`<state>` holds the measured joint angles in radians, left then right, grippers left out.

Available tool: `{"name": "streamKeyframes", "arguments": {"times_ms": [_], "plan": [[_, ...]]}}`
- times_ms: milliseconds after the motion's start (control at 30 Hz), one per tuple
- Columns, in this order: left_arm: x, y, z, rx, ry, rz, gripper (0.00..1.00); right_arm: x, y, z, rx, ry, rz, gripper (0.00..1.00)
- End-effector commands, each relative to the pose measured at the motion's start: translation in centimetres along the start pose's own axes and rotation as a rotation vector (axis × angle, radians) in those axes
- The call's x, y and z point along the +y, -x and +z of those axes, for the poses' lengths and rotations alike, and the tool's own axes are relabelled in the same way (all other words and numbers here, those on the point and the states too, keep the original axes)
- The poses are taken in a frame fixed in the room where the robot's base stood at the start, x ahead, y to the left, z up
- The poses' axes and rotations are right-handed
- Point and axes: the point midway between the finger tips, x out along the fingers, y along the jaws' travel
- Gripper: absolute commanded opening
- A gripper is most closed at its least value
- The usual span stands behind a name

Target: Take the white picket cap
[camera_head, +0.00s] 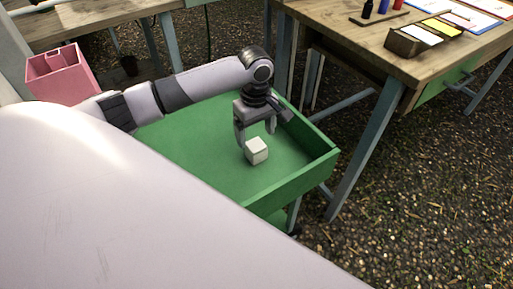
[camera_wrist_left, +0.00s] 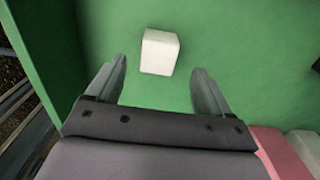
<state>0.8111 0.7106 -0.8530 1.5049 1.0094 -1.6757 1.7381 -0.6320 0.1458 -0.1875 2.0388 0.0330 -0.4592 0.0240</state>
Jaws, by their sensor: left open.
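The white picket cap (camera_head: 257,150) is a small white block lying on the floor of the green tray (camera_head: 205,178). In the left wrist view the cap (camera_wrist_left: 160,52) lies just beyond the fingertips, a little left of the middle between them. My left gripper (camera_head: 256,134) points down over the tray, close to the cap. In the left wrist view its two fingers (camera_wrist_left: 158,76) are apart with nothing between them. I cannot tell whether a finger touches the cap. My right gripper is not in view.
The tray's raised wall (camera_head: 300,180) stands close to the right of the cap. A pink open box (camera_head: 62,75) is at the left. A wooden table (camera_head: 440,65) at the right holds a box with cards (camera_head: 424,36), small bottles and papers.

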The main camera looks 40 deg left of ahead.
Motion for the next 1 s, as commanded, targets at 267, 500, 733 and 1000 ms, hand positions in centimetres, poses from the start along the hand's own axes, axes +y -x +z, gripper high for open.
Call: {"name": "streamKeyframes", "arguments": {"times_ms": [267, 500, 733, 1000], "plan": [[0.0, -3.0, -0.1, 0.001, 0.0, -0.001, 0.81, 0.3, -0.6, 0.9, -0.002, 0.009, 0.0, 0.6], [0.1, -6.5, -0.2, 0.0, -0.001, -0.001, 0.81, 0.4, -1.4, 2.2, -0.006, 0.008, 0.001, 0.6], [0.1, -7.4, -0.2, 0.001, -0.002, 0.002, 0.81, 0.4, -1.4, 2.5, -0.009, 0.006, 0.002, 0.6], [0.1, -7.4, -0.2, 0.001, -0.002, 0.001, 0.35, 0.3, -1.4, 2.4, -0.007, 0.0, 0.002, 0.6]]}}
